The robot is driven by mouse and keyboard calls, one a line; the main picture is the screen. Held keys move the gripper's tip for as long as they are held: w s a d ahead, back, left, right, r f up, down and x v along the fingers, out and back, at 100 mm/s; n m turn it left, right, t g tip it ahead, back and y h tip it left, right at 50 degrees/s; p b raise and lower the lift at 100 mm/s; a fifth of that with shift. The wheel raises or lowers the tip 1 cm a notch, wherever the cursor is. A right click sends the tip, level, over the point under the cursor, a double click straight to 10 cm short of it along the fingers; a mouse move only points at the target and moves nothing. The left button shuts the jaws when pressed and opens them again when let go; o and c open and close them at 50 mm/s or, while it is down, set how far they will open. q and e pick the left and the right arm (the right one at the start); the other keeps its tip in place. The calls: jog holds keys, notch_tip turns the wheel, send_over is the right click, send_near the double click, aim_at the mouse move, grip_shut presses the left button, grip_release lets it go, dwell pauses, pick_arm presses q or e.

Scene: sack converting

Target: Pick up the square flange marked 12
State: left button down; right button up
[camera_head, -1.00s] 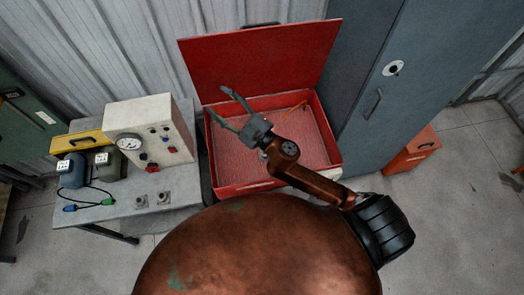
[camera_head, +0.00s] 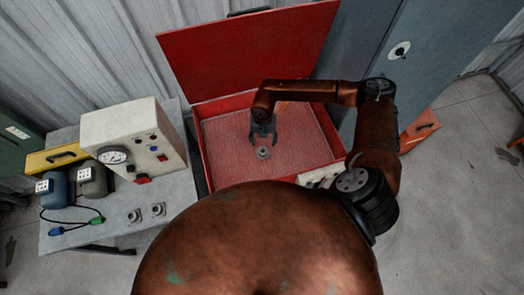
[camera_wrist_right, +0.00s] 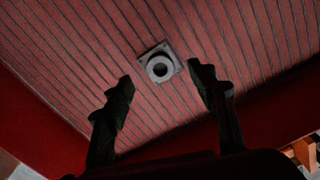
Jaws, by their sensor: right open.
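A grey square flange (camera_head: 263,153) with a round raised collar lies on the ribbed floor of the open red box (camera_head: 230,122). The right wrist view shows the flange (camera_wrist_right: 160,67) too, lying flat and slightly turned. No number on it can be read. My right gripper (camera_head: 263,140) points down into the box, right at the flange in the head view. In the wrist view its two fingers (camera_wrist_right: 163,78) are spread and empty, with the flange beyond the tips, about midway between them. Two similar grey flanges (camera_head: 134,215) (camera_head: 157,209) sit on the grey table. My left gripper is not in view.
The red lid (camera_head: 250,50) stands open behind the box. The grey table (camera_head: 185,205) at left carries a white gauge panel (camera_head: 135,135), motors and cables. A blue-grey cabinet (camera_head: 430,50) stands at right.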

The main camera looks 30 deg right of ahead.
aim_at(263, 149)
notch_tip(263, 149, down, 6)
jog(key=shift+s+a+f+p, duration=0.15)
jog(key=shift+f+p, duration=0.1)
jog(key=shift+p, duration=0.15)
jog(key=shift+c, duration=0.6)
grip_shut()
